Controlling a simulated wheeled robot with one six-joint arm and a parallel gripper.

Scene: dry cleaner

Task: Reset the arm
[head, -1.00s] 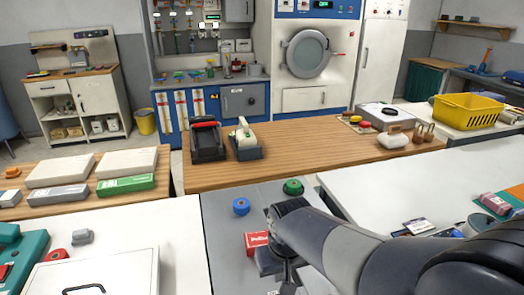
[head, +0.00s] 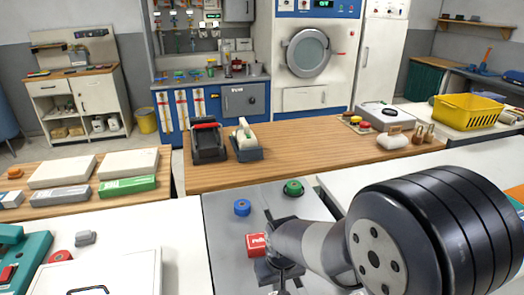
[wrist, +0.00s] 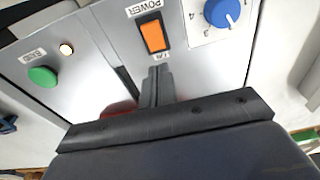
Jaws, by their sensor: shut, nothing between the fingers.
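My gripper (wrist: 154,76) is shut and empty in the wrist view, its fingertips just in front of or above a grey panel (wrist: 92,84). I cannot tell whether they touch it.
A blue round knob (head: 242,207) and a green one (head: 293,187) are on the grey section behind my wrist. White counters lie left and right.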

